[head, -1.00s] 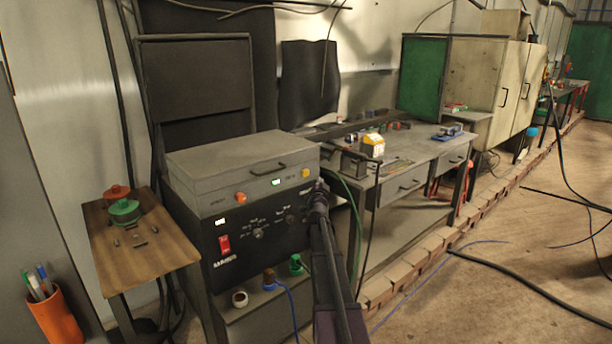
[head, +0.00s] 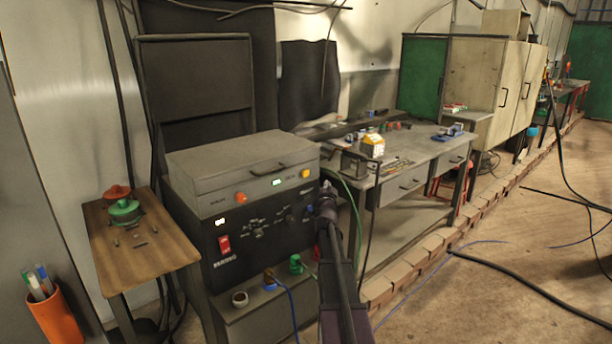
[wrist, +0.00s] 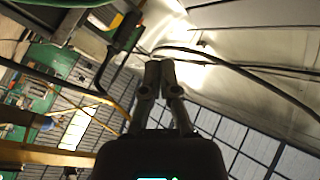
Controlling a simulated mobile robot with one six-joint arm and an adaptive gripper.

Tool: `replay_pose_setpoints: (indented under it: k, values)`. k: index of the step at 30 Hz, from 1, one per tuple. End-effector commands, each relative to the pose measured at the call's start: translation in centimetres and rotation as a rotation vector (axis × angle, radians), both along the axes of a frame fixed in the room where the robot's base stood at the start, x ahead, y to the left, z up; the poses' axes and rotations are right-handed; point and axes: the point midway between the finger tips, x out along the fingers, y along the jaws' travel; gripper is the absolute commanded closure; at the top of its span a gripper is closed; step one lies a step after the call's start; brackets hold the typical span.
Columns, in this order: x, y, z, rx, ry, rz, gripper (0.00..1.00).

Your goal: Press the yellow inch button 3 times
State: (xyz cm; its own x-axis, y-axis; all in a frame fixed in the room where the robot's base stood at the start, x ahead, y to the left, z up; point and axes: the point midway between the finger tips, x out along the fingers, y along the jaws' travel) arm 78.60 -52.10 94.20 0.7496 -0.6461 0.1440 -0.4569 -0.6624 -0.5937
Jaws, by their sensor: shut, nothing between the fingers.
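The yellow button (head: 305,173) sits at the right end of the front strip of the grey lidded unit (head: 245,190). An orange button (head: 241,197) and a small lit green display (head: 277,182) are to its left on the same strip. My gripper (head: 326,187) is just right of and slightly below the yellow button in the head view, apart from it in the picture. The depth gap cannot be told. In the wrist view the fingers (wrist: 161,66) are together and empty. I cannot make out the yellow button in the wrist view.
Below the unit is a black panel with a red switch (head: 224,243) and knobs. Colored connectors stand on the ledge beneath. A wooden table (head: 165,245) is at left, a grey workbench (head: 425,150) at right. A green cable (head: 352,205) hangs close to my arm.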

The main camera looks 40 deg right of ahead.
Motion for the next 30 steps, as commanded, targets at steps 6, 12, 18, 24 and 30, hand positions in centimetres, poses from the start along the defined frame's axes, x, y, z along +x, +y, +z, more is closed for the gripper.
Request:
replay_pose_setpoints:
  k: [6,12,18,24,30]
  values:
    - [0.1,0.0,0.0,0.0,0.0,0.0,1.0]
    - [0.5,0.0,0.0,0.0,0.0,0.0,1.0]
    - [1.7,0.0,0.0,0.0,-0.002,0.0,1.0]
    - [3.7,0.2,0.0,0.0,-0.001,0.001,1.0]
    - [5.8,0.3,0.0,0.0,-0.001,0.001,1.0]
